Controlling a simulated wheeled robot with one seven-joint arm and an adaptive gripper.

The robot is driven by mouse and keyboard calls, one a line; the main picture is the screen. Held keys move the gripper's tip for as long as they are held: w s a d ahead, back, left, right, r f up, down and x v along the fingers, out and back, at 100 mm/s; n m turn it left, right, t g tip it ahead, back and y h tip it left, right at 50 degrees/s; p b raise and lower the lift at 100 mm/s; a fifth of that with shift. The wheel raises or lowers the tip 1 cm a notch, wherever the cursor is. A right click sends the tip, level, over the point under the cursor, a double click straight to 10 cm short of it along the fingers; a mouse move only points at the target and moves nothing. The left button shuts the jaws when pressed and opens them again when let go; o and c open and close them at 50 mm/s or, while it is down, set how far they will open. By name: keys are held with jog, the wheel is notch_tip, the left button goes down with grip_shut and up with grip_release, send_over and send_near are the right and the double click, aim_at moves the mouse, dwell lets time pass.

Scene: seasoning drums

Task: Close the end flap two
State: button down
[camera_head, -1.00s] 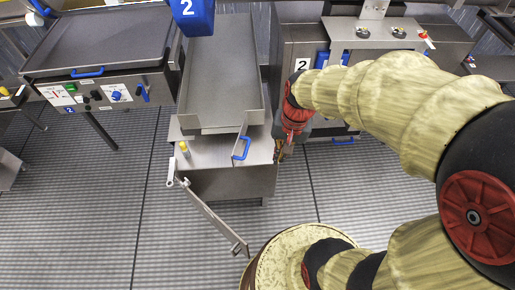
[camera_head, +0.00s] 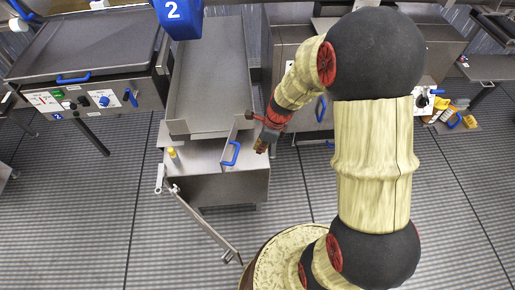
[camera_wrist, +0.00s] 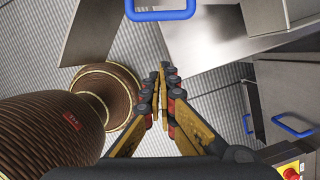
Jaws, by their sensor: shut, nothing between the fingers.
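The end flap is a grey metal plate (camera_head: 239,131) with a blue handle (camera_head: 231,153). It is swung out from the front right end of the long grey tray (camera_head: 210,75), leaving that end open. My gripper (camera_head: 262,147) is shut and empty, just right of the flap and its handle, apart from them in the head view. In the wrist view, my shut fingers (camera_wrist: 161,78) point up the picture. A blue handle (camera_wrist: 160,14), probably the flap's, lies above them at the top edge; most of its plate is cut off.
The tray stands on a metal cabinet (camera_head: 220,188) with a yellow-topped peg (camera_head: 173,152) and a jointed metal bar (camera_head: 205,222). A cabinet with a blue handle (camera_head: 320,109) stands behind my gripper. Floor is free at the left. A blue number 2 block (camera_head: 178,18) hangs above.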

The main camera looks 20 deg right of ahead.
jog(key=w+a+f+b, duration=0.3)
jog(key=a+f, duration=0.1)
jog(key=f, duration=0.2)
jog(key=shift+w+a+f+b, duration=0.2)
jog(key=shift+a+b, duration=0.1)
jog(key=shift+a, duration=0.1)
